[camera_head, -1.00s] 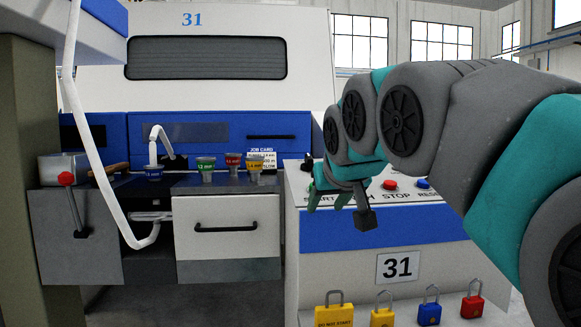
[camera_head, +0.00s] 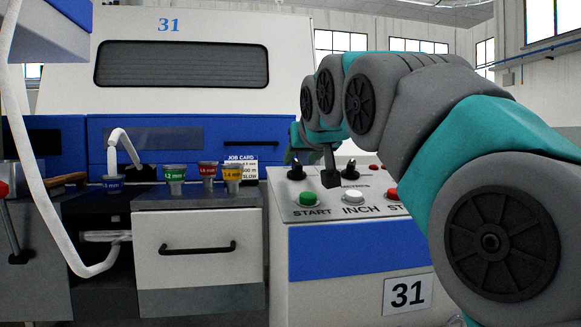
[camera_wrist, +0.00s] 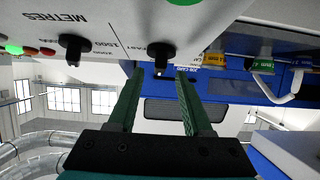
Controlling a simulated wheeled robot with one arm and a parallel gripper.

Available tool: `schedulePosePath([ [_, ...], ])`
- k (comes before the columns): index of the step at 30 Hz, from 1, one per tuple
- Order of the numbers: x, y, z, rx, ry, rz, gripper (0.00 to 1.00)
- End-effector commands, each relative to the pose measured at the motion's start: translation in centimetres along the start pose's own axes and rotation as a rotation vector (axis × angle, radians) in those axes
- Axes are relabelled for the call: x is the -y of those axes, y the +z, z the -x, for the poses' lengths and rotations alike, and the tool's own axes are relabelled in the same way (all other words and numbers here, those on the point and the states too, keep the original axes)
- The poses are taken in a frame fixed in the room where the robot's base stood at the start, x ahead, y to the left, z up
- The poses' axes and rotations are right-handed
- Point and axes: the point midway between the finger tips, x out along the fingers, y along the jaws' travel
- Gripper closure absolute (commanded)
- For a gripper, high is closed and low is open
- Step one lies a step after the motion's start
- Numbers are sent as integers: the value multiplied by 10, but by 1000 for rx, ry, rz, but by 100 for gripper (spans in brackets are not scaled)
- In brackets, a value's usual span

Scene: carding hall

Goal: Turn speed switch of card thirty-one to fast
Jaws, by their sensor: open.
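The speed switch (camera_wrist: 161,50) is a black knob on the white console, with the word FAST printed beside it in the wrist view. In the head view it seems to be the left knob (camera_head: 295,169) above START. Which way it points is unclear. In the head view my arm hides most of the gripper. Number 31 is on the console plate (camera_head: 407,293) and on the machine behind.
A second black knob, METRES (camera_wrist: 73,46), stands beside the switch. Green START (camera_head: 307,199) and white INCH (camera_head: 353,196) buttons sit at the console's front. A job card (camera_head: 241,168) reading SLOW and several coloured cups (camera_head: 208,173) stand left of the console.

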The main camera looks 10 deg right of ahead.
Motion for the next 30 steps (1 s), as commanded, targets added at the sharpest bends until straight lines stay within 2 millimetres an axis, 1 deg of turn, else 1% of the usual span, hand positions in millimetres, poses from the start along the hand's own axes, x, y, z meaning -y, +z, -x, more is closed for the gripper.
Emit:
schedulePosePath([
  [1,1,2,-10,3,-1,0,50],
  [3,1,2,-22,3,-1,0,50],
  [7,1,1,-36,0,-1,0,50],
  [11,0,1,-44,1,-1,0,50],
  [17,0,1,-44,1,-1,0,50],
  [20,0,1,-44,1,-1,0,59],
  [30,0,2,-45,4,-1,0,97],
])
